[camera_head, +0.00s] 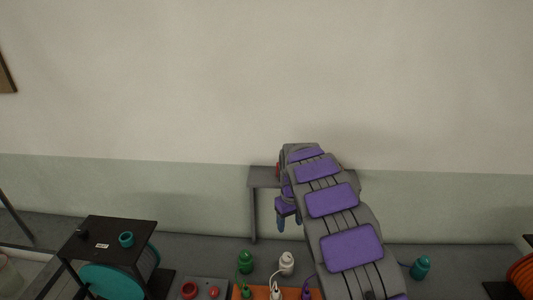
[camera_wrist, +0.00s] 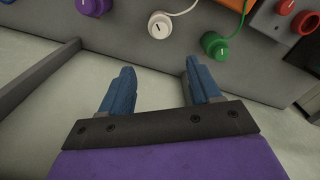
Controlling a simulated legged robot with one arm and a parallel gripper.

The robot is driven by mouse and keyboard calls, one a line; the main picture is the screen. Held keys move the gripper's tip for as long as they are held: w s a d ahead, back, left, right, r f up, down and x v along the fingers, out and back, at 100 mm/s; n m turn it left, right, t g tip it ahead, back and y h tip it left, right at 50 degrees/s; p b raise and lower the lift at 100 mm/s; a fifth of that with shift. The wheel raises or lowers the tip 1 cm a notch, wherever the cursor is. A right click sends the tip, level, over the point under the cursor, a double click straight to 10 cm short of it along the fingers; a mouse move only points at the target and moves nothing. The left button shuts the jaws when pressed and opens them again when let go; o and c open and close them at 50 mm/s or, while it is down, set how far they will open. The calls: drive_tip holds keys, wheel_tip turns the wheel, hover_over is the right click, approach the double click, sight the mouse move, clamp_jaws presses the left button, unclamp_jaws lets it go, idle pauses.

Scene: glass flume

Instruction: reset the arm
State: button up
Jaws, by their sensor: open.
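My arm, with purple pads on grey links, reaches forward from the lower right in the head view. My gripper (camera_head: 288,218) hangs at its end, above the back of the grey bench and in front of a small grey stand (camera_head: 254,212). In the wrist view my gripper (camera_wrist: 158,88) shows two blue fingers spread well apart. Nothing is between them. The arm hides part of the stand and the bench behind it.
A white knob (camera_head: 287,263), a green knob (camera_head: 246,262) and a teal knob (camera_head: 420,268) are on the bench. An orange panel (camera_head: 240,293) with plugs is at the front. A black frame (camera_head: 115,237) with a teal reel stands left.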

drive_tip(key=s+d+r+m+b, duration=0.15)
drive_tip(key=s+r, duration=0.35)
drive_tip(key=s, duration=0.5)
drive_tip(key=s+d+r+m+b, duration=0.15)
drive_tip(key=s+r, duration=0.35)
drive_tip(key=s, duration=0.5)
drive_tip(key=s+a+f+g+b, duration=0.1)
drive_tip(key=s, duration=1.2)
drive_tip(key=s+a+f+m+b, duration=0.1)
drive_tip(key=s+a, duration=0.1)
drive_tip(key=s, duration=1.2)
drive_tip(key=shift+s+f+g+b, duration=0.25)
drive_tip(key=shift+s+g+b, duration=0.05)
drive_tip(key=shift+g, duration=0.1)
